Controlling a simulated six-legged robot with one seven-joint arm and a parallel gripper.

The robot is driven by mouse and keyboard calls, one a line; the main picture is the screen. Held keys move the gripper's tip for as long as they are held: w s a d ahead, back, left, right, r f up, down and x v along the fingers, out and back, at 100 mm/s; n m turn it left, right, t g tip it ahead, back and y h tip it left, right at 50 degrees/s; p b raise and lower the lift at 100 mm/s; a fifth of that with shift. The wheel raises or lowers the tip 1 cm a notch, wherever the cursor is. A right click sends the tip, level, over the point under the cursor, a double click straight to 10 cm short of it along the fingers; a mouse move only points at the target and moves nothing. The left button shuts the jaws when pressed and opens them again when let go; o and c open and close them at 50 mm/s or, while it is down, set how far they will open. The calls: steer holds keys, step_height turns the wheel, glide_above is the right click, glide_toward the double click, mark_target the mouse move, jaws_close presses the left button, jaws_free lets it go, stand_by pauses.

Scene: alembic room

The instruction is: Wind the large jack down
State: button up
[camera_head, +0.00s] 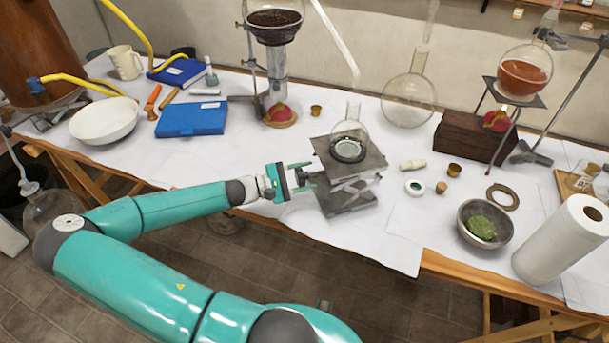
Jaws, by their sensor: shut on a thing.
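The large jack (349,196) stands near the front edge of the white-covered table, in the middle of the camera_head view. It has a grey top plate, a base plate and crossed arms between them, with a gap showing between the plates. A clear round-bottomed flask (350,135) sits on the top plate in a dark ring. My gripper (308,180) reaches in from the left at the jack's left side. Its fingers are shut on a part at that side, which looks like the jack's knob; the fingers mostly hide it.
A blue box (192,118) and a white bowl (104,120) stand to the left. Corks, a grey bowl (484,223) and a paper roll (562,238) are to the right. Bare cloth lies left of the jack.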

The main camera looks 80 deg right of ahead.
steer(key=n, duration=0.5)
steer(key=shift+n, duration=0.3)
stand_by(0.4)
steer(key=o, duration=1)
steer(key=shift+a, duration=0.1)
steer(key=v, duration=1.3)
steer(key=shift+w+a+f, duration=0.1)
steer(key=shift+w+a, duration=0.05)
steer(key=shift+w, duration=0.2)
